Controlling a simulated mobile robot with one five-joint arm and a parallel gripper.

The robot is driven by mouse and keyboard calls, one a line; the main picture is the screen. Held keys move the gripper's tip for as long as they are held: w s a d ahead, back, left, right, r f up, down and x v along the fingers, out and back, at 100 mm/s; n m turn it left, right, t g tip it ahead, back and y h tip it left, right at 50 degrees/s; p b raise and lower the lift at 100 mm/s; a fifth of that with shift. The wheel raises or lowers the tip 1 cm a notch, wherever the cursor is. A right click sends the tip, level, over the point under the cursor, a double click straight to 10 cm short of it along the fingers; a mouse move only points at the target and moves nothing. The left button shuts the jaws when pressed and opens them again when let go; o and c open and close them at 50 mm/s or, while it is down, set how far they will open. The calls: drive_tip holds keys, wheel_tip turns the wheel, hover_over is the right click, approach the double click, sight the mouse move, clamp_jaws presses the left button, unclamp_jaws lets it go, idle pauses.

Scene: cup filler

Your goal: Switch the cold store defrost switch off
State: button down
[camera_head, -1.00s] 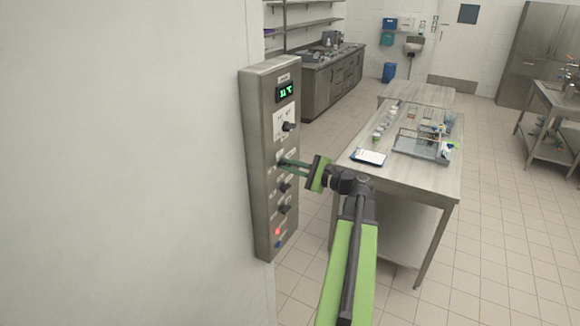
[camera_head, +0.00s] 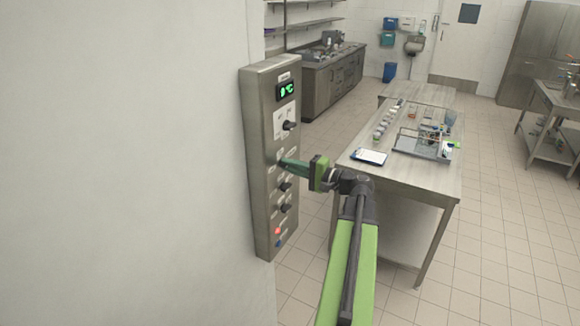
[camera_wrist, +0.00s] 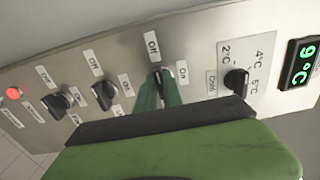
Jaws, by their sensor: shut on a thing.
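The grey metal control panel (camera_head: 258,160) hangs on the wall edge. It also shows in the wrist view (camera_wrist: 200,30), turned on its side. My gripper (camera_head: 284,162) reaches it from the right, and its green fingers (camera_wrist: 161,84) are shut on the upper rotary switch (camera_wrist: 157,71), just below the temperature dial (camera_wrist: 236,80). Labels "Off" and "On" stand by this switch. The fingers cover most of the knob, so I cannot tell its setting. Two more black switches, one (camera_wrist: 103,95) and another (camera_wrist: 58,105), also carry Off/On labels. I cannot read which is defrost.
A green display (camera_wrist: 299,64) reads 9°C. A red lamp (camera_wrist: 13,93) is lit at the panel's lower end. Open floor (camera_head: 500,250) lies farther right.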

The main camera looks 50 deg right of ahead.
idle(0.5)
drive_tip(key=c, duration=1.5)
unclamp_jaws()
drive_tip(key=v, duration=1.7)
drive_tip(key=shift+s+f, duration=0.1)
drive_tip(key=shift+s, duration=0.1)
